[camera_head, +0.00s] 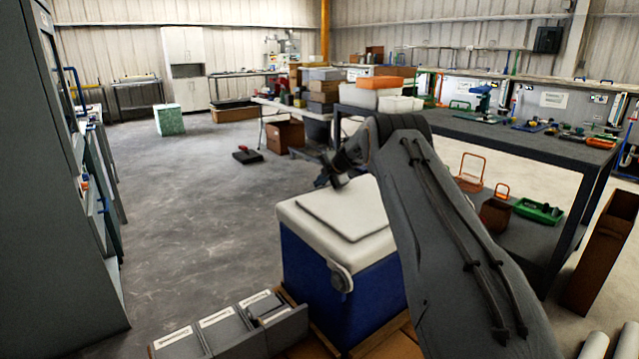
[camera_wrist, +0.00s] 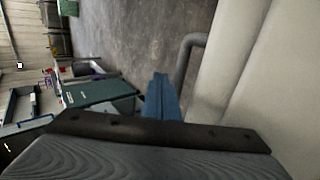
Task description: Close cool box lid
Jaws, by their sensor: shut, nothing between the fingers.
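The cool box (camera_head: 335,292) has a blue body and stands in front of me, partly hidden by my arm on its right. Its white lid (camera_head: 345,210) lies flat on top and looks closed, with no gap that I can make out. My gripper (camera_head: 325,181) is small and dark in the head view, just past the lid's far edge. In the wrist view my fingers (camera_wrist: 161,80) are together and empty. A pale surface, likely the cool box, fills the right of that view, with a grey curved handle (camera_wrist: 186,62) beside the fingers. I cannot tell whether they touch.
Grey bins with labels (camera_head: 250,322) stand at the near left of the box. A dark workbench (camera_head: 500,140) with tools is on the right, a tall grey cabinet (camera_head: 60,200) on the left. The floor (camera_head: 200,210) between cabinet and box is largely clear.

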